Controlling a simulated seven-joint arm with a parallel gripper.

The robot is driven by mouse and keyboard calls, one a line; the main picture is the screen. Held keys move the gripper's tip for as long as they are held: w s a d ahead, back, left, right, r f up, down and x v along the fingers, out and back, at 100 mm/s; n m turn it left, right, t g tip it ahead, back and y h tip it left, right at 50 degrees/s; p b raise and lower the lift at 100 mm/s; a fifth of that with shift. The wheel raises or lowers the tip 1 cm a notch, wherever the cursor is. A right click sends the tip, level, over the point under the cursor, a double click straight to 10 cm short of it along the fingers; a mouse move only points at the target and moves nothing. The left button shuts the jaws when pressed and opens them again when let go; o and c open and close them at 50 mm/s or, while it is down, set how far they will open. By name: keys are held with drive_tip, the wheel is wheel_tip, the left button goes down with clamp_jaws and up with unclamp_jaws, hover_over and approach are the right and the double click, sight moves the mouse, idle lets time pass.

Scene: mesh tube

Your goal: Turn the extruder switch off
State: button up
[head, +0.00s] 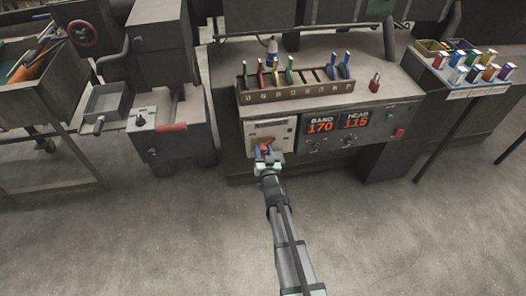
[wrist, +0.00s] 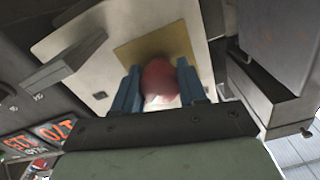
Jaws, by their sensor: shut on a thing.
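The extruder switch is on a pale panel (head: 283,128) at the left of the machine's front face. Its red handle (wrist: 159,80) stands out from a brass-coloured plate (wrist: 140,52) in the wrist view. My gripper (head: 265,152) has reached the panel from the front. Its two blue fingers, clear in the wrist view (wrist: 158,88), are on either side of the red handle and shut on it. In the head view my gripper hides most of the switch, so its exact setting cannot be told.
Right of the panel, displays (head: 338,121) read BAND 170 and HEAD 115. A slotted rack (head: 300,94) with coloured tags stands on top, with a red padlock (head: 374,82) nearby. A grey box (wrist: 275,60) is close to my gripper in the wrist view. The floor in front is clear.

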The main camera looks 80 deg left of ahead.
drive_tip(key=n, duration=0.5)
drive_tip(key=shift+n, duration=2.5)
drive_tip(key=shift+r, duration=0.1)
drive_tip(key=o, duration=1.1)
drive_tip(key=shift+c, duration=0.2)
drive_tip(key=shift+d, duration=0.1)
drive_tip(key=d, duration=1.3)
drive_tip(key=shift+d, duration=0.3)
